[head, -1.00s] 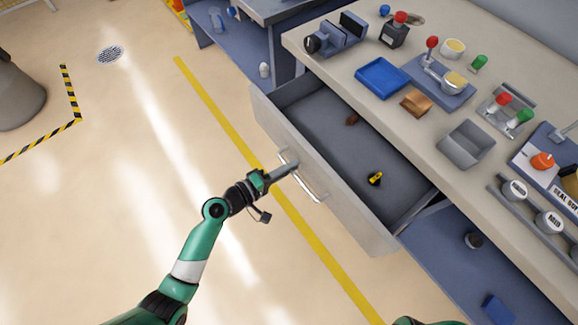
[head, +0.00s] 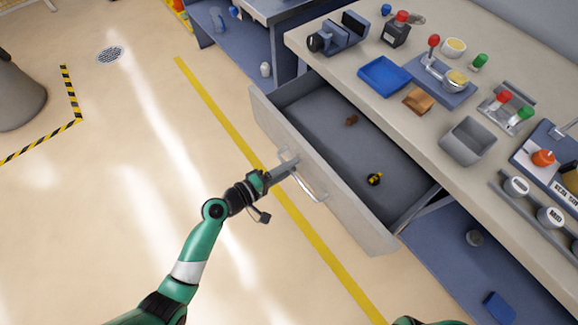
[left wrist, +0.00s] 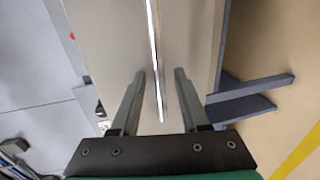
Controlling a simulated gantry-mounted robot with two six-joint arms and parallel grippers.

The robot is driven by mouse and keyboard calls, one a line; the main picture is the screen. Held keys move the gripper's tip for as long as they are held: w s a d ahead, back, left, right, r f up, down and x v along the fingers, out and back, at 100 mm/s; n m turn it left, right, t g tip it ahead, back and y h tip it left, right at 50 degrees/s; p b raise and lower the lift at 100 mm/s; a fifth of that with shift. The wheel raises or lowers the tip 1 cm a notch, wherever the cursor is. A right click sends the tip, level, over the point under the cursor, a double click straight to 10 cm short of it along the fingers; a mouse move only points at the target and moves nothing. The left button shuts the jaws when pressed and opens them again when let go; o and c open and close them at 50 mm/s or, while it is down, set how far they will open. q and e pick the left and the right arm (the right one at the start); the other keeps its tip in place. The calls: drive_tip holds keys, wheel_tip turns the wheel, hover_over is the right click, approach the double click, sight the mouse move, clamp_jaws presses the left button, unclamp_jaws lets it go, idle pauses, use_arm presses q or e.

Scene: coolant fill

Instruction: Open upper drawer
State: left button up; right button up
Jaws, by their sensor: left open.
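The upper drawer (head: 350,222) stands pulled far out from under the workbench, its inside exposed. Its pale metal handle (head: 312,190) is on the front panel. My left gripper (head: 285,165) is at the handle's upper-left end with its jaws open. In the left wrist view the handle (left wrist: 153,50) runs as a bright bar between the two spread fingers (left wrist: 160,76), with gaps on both sides. A small brown object (head: 351,120) and a yellow-and-black object (head: 375,179) lie in the drawer. My right gripper is not in view.
The worktop (head: 345,70) above carries a blue tray (head: 384,76), a grey bin (head: 468,141) and several knobs and fixtures. A blue lower shelf (head: 450,262) shows below the drawer. The floor left of the drawer is clear, with a yellow line (head: 220,110).

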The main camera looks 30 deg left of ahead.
use_arm(q)
drive_tip(key=p+v, duration=0.3)
drive_tip(key=v, duration=0.8)
drive_tip(key=shift+s, duration=0.3)
drive_tip(key=shift+a, duration=0.15)
